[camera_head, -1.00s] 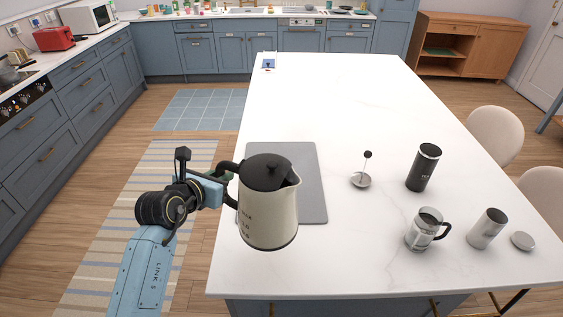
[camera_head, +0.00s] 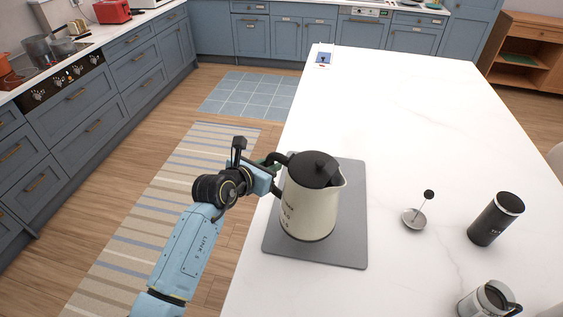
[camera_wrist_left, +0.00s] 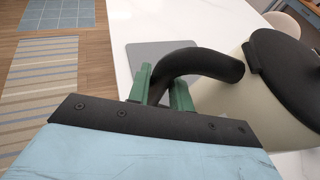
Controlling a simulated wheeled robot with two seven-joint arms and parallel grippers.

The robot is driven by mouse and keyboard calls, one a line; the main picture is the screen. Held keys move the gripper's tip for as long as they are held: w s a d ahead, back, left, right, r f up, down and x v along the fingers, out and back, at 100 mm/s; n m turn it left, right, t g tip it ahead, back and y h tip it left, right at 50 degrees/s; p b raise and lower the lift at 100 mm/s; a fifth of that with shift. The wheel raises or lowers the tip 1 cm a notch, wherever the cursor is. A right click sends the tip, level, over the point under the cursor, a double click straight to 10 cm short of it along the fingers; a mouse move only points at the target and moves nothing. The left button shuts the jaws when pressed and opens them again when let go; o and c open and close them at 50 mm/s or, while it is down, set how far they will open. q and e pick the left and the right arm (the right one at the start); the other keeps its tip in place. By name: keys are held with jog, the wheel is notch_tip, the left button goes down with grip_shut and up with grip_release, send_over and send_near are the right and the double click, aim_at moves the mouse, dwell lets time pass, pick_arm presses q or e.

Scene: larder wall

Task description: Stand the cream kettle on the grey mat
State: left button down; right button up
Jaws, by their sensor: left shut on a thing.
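The cream kettle (camera_head: 309,208) with black lid and black handle is upright in the head view, over the grey mat (camera_head: 346,250). I cannot tell whether its base touches the mat or hangs a little above it. My left gripper (camera_head: 274,166) is shut on the kettle's handle, at the kettle's left side. In the left wrist view the green fingers (camera_wrist_left: 162,90) sit either side of the black handle (camera_wrist_left: 200,62), with the kettle body (camera_wrist_left: 235,100) to the right and part of the mat (camera_wrist_left: 160,55) beyond. My right gripper is not in view.
A blue item (camera_head: 324,58) lies at the far end. The counter beyond the mat is clear.

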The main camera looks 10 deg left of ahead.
pick_arm(q)
jog(key=shift+w+f, duration=0.15)
jog(key=shift+f, duration=2.5)
jog(key=c, duration=1.3)
grip_release()
jog(key=shift+f, duration=0.2)
jog(key=shift+o, duration=0.2)
jog(key=shift+s, duration=0.2)
jog(key=v, duration=1.2)
jog(key=shift+w, duration=0.1)
